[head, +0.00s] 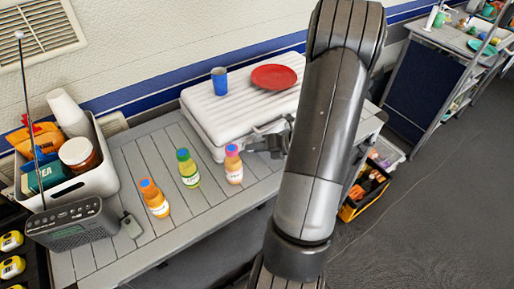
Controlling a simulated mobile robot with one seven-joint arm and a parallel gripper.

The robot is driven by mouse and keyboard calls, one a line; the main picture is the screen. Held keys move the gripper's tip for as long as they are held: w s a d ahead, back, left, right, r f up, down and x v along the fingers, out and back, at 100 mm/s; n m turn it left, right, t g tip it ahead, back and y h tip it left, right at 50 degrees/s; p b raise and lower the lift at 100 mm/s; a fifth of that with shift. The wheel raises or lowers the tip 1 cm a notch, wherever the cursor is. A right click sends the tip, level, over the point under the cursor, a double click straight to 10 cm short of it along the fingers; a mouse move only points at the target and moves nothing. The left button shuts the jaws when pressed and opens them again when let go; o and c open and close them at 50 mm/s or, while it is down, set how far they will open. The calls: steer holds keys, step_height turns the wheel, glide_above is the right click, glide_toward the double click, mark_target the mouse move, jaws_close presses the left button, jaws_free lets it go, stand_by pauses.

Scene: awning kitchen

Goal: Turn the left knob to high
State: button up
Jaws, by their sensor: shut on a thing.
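A closed white case-like stove (207,112) with a ribbed lid stands on the grey slatted table. My gripper (259,138) is at the stove's front face, left of my arm. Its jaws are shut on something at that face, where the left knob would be. The knob is covered by the fingers, and its setting cannot be seen. The rest of the stove's front to the right is hidden behind my arm.
A blue cup (219,81) and a red plate (274,77) sit on the stove lid. Three bottles, orange (154,198), green (188,169) and pink (233,164), stand in front. A radio (68,228) and filled white bin (102,161) are at left.

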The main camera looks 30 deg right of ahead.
steer(key=h, duration=0.1)
steer(key=n+h, duration=0.2)
steer(key=h, duration=0.1)
steer(key=shift+a+r+g, duration=0.25)
steer(key=shift+g, duration=0.15)
steer(key=shift+a+n+h, duration=0.15)
steer(key=shift+n+h, duration=0.55)
steer(key=shift+h, duration=0.5)
steer(key=o, duration=0.7)
steer(key=shift+s+r, duration=0.35)
steer(key=shift+r, duration=0.1)
steer(key=shift+v, duration=1.15)
step_height(320, 180, up, 7)
